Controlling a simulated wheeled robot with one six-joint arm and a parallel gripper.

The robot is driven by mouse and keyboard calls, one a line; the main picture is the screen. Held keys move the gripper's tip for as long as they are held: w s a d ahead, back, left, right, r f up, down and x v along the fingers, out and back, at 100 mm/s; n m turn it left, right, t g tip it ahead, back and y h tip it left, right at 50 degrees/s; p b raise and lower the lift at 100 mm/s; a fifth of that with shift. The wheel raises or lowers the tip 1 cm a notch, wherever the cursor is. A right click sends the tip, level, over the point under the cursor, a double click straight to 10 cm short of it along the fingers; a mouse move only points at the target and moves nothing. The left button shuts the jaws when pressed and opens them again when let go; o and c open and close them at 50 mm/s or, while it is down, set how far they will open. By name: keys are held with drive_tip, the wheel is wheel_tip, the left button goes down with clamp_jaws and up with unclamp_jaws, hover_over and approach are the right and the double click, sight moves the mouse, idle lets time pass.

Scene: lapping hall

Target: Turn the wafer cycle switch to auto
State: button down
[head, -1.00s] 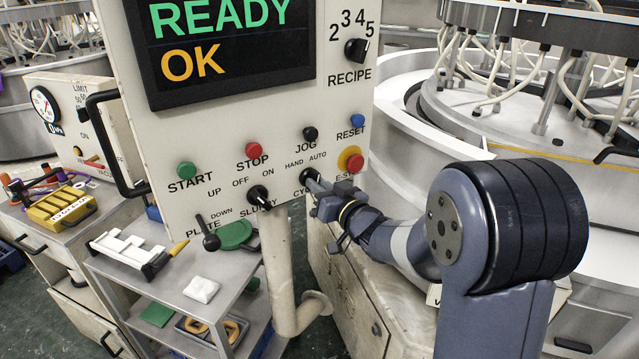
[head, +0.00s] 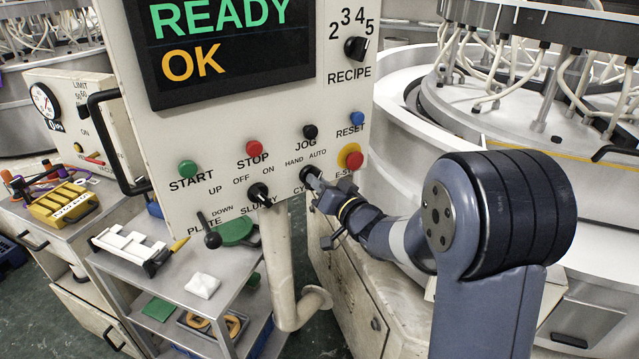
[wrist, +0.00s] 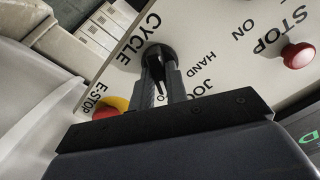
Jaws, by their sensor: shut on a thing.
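The cycle switch (head: 308,173) is a black knob low on the white control panel, under the HAND and AUTO labels. In the wrist view the cycle switch (wrist: 158,52) shows between the fingertips. Its narrow grip points down between the fingers, toward the partly hidden AUTO label. My gripper (wrist: 161,72) is shut on it, one finger on each side. In the head view my gripper (head: 316,182) reaches it from the lower right and covers part of the CYCLE label.
The red E-stop (head: 354,160) on its yellow ring sits close right of my gripper. The slurry switch (head: 259,193) is to the left, the black jog button (head: 310,131) above. A plate lever (head: 210,232) is at the lower left. A cabinet (head: 345,290) stands below.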

drive_tip(key=c, duration=1.4)
unclamp_jaws()
drive_tip(key=b+v, duration=0.2)
drive_tip(key=v, duration=0.8)
drive_tip(key=shift+s+d, duration=0.25)
drive_tip(key=shift+s, duration=0.1)
drive_tip(key=shift+w, duration=0.1)
drive_tip(key=p+x, duration=0.2)
drive_tip(key=x, duration=0.8)
drive_tip(key=shift+w+a, duration=0.25)
